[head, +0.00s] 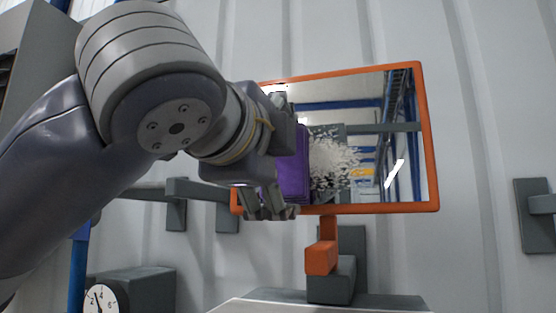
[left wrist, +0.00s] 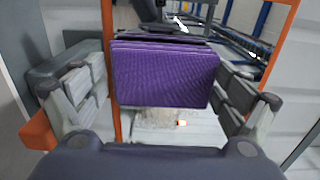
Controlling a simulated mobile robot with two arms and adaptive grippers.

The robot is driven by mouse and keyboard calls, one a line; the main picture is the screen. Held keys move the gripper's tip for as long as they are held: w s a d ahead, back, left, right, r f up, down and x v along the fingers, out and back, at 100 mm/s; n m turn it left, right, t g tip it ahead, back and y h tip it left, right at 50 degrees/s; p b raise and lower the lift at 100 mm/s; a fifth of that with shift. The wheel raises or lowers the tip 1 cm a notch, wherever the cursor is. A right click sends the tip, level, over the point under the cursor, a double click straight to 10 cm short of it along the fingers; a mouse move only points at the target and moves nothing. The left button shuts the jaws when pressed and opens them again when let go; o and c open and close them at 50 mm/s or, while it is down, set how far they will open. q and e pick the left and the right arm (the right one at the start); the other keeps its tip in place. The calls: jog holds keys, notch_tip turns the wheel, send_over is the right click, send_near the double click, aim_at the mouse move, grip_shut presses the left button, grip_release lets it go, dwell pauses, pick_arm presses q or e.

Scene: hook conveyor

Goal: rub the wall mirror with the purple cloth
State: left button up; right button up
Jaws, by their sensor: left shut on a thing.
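The wall mirror (head: 375,140) has an orange frame and hangs tilted against the pale wall in the head view. A patch of white speckles (head: 333,163) covers part of its glass. My left gripper (head: 281,158) is in front of the mirror's left part and is shut on the purple cloth (head: 294,176). The cloth is a folded block, upright, at or very close to the glass; I cannot tell if it touches. In the left wrist view the cloth (left wrist: 165,76) sits between the two fingers. My arm and gripper hide the mirror's left side. My right gripper is not in view.
An orange and grey bracket (head: 321,257) stands below the mirror. Grey wall hooks (head: 200,192) are at left and another grey mount (head: 535,213) is at right. A round dial (head: 102,299) is at the lower left.

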pick_arm(q)
jog(key=shift+w+d, duration=0.15)
jog(key=shift+w, duration=0.35)
